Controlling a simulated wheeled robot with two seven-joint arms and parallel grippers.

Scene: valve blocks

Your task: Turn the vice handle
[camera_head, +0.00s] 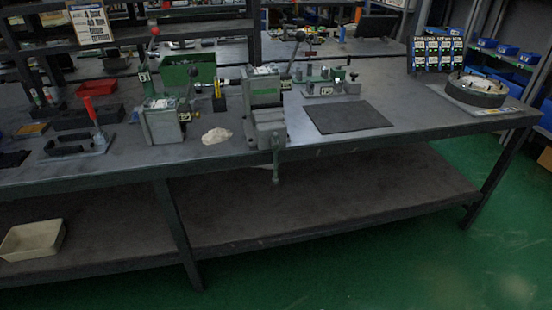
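A grey-green bench vice (267,118) is mounted at the front edge of the long workbench, near the middle of the head view. Its handle (276,163) hangs at the front, below the bench edge, and looks about vertical. Neither of my grippers shows in the head view, so nothing is seen touching the vice or its handle.
The workbench (420,130) carries a fixture with a red-knobbed lever (165,118), a pale cloth (216,136), a dark mat (347,117) and a round fixture (475,91). A cream bin (32,240) sits on the lower shelf (330,200). Green floor (480,240) at the right is clear.

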